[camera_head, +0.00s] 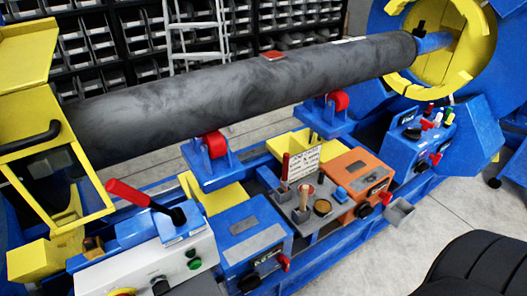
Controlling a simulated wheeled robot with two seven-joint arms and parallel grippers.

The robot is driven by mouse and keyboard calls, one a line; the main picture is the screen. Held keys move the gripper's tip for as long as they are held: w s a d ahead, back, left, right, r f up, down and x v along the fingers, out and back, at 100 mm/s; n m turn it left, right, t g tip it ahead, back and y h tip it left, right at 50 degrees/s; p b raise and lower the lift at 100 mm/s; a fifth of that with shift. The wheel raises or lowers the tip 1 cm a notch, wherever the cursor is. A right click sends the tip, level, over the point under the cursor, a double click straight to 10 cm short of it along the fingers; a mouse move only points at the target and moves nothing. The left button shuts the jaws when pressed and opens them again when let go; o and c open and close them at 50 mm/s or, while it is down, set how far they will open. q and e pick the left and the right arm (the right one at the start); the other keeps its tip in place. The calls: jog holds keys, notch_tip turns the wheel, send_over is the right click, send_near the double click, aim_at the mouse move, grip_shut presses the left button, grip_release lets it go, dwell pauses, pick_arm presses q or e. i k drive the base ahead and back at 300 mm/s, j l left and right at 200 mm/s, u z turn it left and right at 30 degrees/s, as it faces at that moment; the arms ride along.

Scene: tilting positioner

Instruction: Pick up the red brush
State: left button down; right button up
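A small flat red block (273,56) lies on top of the long dark grey pipe (220,90); I cannot tell whether it is a brush. A slim red upright handle (285,167) stands at the grey tool holder (292,208) below the pipe, and its lower end is hard to make out. It may be the red brush, but I cannot tell for sure. Neither of my grippers is in view.
The pipe rests on red rollers (216,145) on blue stands. A grey control box with a red lever (128,192), an orange box (357,180) and a yellow tray (294,143) sit around the holder. A yellow ring (468,72) is at right. A black ribbed shape (478,268) fills the lower right.

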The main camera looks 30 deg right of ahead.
aim_at(284, 183)
jog(key=l+z, duration=0.3)
jog(key=l, duration=0.55)
jog(key=l+z, duration=0.3)
jog(key=l, duration=0.55)
